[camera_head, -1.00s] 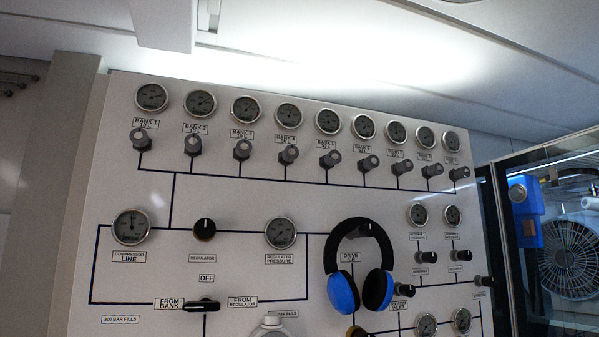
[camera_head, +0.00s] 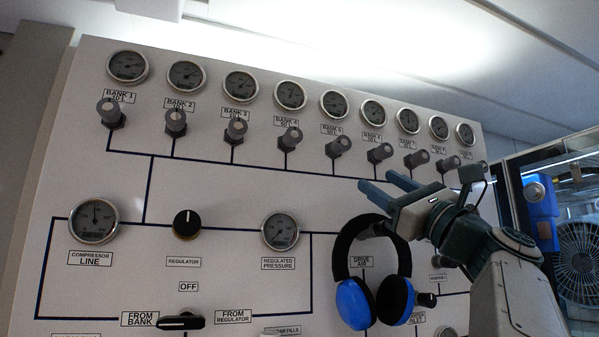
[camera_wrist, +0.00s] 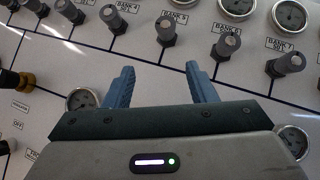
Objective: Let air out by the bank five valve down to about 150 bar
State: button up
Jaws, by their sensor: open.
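The bank five valve (camera_head: 340,147) is a grey knob in the top row of the white panel, under its label and round gauge (camera_head: 334,104). The gauge's needle is too small to read. In the wrist view the bank five knob (camera_wrist: 166,28) stands above and between my fingertips, apart from them. My gripper (camera_head: 386,182) is open and empty, below and right of that knob in the head view. In the wrist view my gripper (camera_wrist: 160,68) has its two blue-grey fingers spread, pointing up toward the valve row.
The bank four knob (camera_head: 291,138) and bank six knob (camera_head: 380,153) flank the valve closely. Black-and-blue ear defenders (camera_head: 354,303) hang on the panel below my gripper. A regulator knob (camera_head: 187,224) and a fan behind glass (camera_head: 585,262) stand farther off.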

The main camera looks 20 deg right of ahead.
aim_at(346, 144)
jog(key=shift+y, duration=0.4)
jog(key=p+x, duration=0.2)
jog(key=x, duration=0.2)
jog(key=r+p+x, duration=0.1)
jog(key=p+x, duration=0.2)
jog(key=x, duration=0.1)
jog(key=s+p+x, duration=0.1)
jog(key=p+x, duration=0.2)
jog(key=x, duration=0.1)
jog(key=shift+d+r, duration=0.35)
jog(key=shift+r, duration=0.2)
jog(key=shift+w+a+r+p, duration=0.25)
jog(key=shift+w+r+p, duration=0.15)
jog(key=shift+w, duration=0.25)
jog(key=c, duration=1)
